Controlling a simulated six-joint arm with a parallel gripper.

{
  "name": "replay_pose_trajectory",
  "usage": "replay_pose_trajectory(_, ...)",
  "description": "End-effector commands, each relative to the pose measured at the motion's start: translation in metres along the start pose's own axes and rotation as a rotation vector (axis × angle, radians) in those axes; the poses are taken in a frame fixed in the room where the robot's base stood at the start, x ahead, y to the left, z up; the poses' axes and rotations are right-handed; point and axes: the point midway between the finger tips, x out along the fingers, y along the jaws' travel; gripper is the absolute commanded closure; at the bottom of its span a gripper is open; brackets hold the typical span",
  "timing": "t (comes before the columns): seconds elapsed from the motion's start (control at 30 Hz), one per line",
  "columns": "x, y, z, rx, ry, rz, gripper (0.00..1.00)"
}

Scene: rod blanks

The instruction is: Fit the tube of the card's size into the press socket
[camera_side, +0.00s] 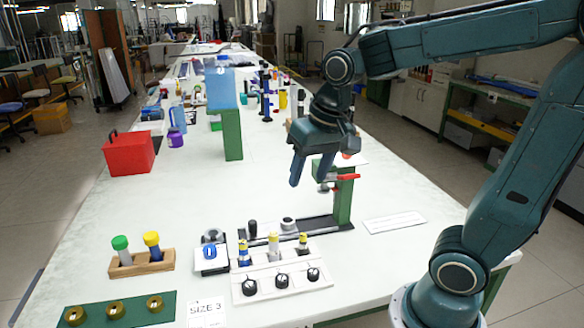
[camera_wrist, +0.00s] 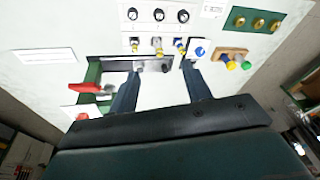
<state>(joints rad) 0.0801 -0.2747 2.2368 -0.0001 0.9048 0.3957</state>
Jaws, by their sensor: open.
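My gripper (camera_side: 308,182) is open and empty, pointing down above the table behind the press. Its two fingers (camera_wrist: 161,72) also show in the wrist view. The press has a green column (camera_side: 343,200), a red handle (camera_side: 348,177) and a black base (camera_side: 318,227). A grey round piece (camera_side: 288,223), seemingly the socket, sits on the base. A white card (camera_side: 206,311) reads "SIZE 3".
A wooden rack (camera_side: 140,267) holds green-capped and yellow-capped tubes. A green plate (camera_side: 95,319) carries brass rings. A blue-and-white device (camera_side: 212,254) stands beside the panel. A red toolbox (camera_side: 129,154) and a green post (camera_side: 232,135) with a blue box stand farther back. The table's left middle is clear.

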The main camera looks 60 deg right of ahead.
Motion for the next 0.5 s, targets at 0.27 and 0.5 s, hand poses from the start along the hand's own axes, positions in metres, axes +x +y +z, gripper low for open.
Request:
replay_pose_trajectory(0.27,0.04,-0.004,-0.042,0.212,-0.087,0.055,0.51)
replay_pose_trajectory(0.5,0.082,-0.003,-0.073,0.394,-0.152,0.11,0.51)
